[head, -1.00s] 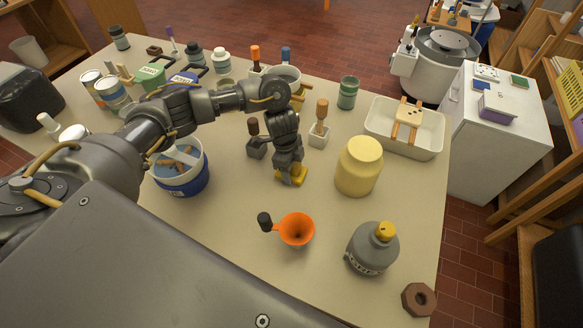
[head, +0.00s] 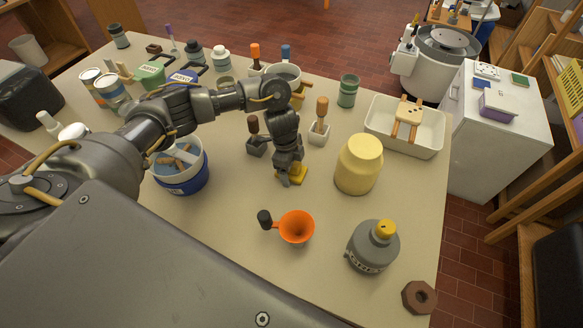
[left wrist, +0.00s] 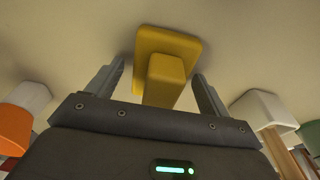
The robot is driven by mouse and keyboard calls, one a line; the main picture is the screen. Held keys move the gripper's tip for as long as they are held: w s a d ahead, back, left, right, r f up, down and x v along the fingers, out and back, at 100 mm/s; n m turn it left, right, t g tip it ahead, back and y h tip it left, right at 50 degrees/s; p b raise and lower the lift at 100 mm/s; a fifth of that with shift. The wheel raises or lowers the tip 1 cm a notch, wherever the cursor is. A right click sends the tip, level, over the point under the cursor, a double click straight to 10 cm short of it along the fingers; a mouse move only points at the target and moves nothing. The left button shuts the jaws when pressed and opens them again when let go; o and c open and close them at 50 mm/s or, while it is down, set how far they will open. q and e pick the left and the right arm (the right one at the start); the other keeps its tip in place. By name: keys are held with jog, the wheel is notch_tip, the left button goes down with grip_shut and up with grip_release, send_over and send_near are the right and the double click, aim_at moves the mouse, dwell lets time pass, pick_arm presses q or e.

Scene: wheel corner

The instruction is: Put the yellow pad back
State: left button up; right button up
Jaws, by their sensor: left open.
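The yellow pad (head: 299,173) lies on the table beside my left gripper, partly hidden by it in the head view. In the left wrist view the yellow pad (left wrist: 165,45) shows a flat plate with a raised block on it. My left gripper (head: 289,181) points down at the table, with its fingers apart. In the left wrist view the open fingers (left wrist: 158,70) stand on either side of the block, with gaps visible on both sides. My right gripper is not in view.
A yellow jar (head: 358,165) stands right of the pad. A blue-white bucket (head: 183,180) is left. White and dark holders with handled tools stand just behind. The table around the funnel is mostly clear.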

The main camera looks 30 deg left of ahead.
pick_arm(q)
jog(key=shift+b, duration=0.35)
jog(key=r, duration=0.3)
jog(key=a+r, duration=0.1)
jog(key=r, duration=0.3)
jog(key=r+p, duration=0.1)
jog(key=r, duration=0.2)
jog(key=shift+a+r, duration=0.2)
jog(key=shift+r, duration=0.2)
